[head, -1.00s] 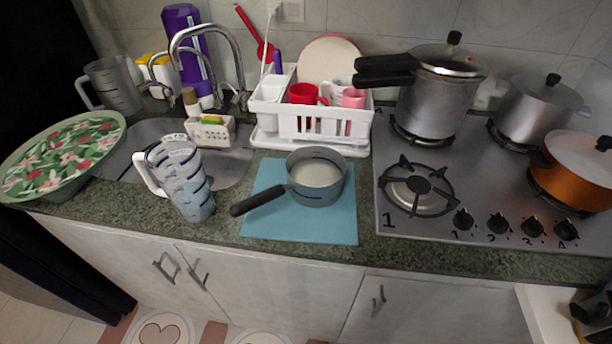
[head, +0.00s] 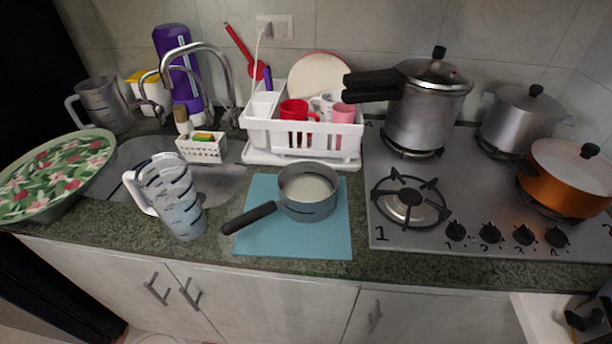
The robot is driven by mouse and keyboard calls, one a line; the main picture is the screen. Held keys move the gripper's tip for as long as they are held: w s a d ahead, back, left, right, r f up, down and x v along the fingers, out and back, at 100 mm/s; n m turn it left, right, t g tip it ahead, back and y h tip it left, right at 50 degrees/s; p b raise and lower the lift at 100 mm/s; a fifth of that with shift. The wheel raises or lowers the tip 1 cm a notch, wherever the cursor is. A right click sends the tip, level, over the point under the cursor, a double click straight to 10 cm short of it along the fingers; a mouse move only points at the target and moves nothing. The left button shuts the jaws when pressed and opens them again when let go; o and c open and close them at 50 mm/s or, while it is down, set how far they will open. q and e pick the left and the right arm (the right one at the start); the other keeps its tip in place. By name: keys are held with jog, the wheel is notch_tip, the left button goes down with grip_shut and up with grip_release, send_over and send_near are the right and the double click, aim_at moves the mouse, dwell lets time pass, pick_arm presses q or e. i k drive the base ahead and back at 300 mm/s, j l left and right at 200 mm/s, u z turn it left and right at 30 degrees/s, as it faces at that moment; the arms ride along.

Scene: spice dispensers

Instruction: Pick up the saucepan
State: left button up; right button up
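The saucepan (head: 308,207) is small and grey with a pale inside. It sits upright on a blue mat (head: 334,243) on the counter, in the middle of the head view. Its black handle (head: 249,217) points to the lower left, with its tip near the mat's left edge. Neither of my grippers shows, and nothing holds the saucepan.
A patterned jug (head: 176,202) stands left of the mat. A white dish rack (head: 305,135) with cups is behind it. The stove (head: 393,235) lies to the right, with a pressure cooker (head: 419,118) and an orange pot (head: 562,181). A floral tray (head: 52,173) is far left.

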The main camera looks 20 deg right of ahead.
aim_at(308, 189)
jog(key=j+u, duration=0.25)
jog(key=k+j+z, duration=0.15)
jog(key=z, duration=0.35)
jog(key=k+j+z, duration=0.15)
jog(key=j+z, duration=0.15)
jog(key=z, duration=0.2)
